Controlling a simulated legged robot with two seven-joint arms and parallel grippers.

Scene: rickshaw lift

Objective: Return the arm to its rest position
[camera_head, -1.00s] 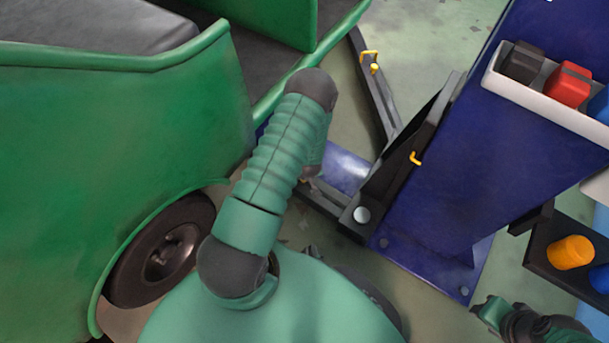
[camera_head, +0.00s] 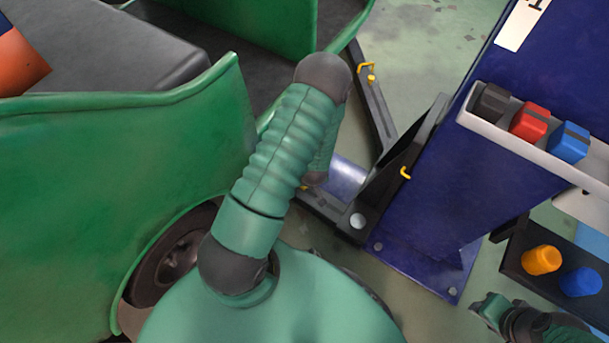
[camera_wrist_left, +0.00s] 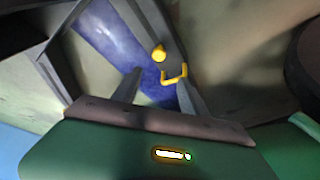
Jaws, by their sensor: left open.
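My left arm (camera_head: 278,165) rises over my green body in the middle of the head view, bent at a dark elbow. Its hand is mostly hidden behind the forearm there. In the left wrist view my left gripper (camera_wrist_left: 159,76) is open, with its two dark fingers apart and nothing held. A yellow hook (camera_wrist_left: 175,76) and a yellow knob (camera_wrist_left: 159,53) show beyond and between the fingers; contact cannot be judged. Part of my right arm (camera_head: 530,322) shows at the lower right; its gripper (camera_head: 488,309) is partly seen, and its jaw state is unclear.
A green rickshaw (camera_head: 120,190) with a dark wheel (camera_head: 172,262) fills the left, close to my arm. A blue lift column (camera_head: 440,200) with a dark frame (camera_head: 405,160) stands right. A white tray (camera_head: 540,148) holds black, red and blue blocks. Orange and blue knobs sit below.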

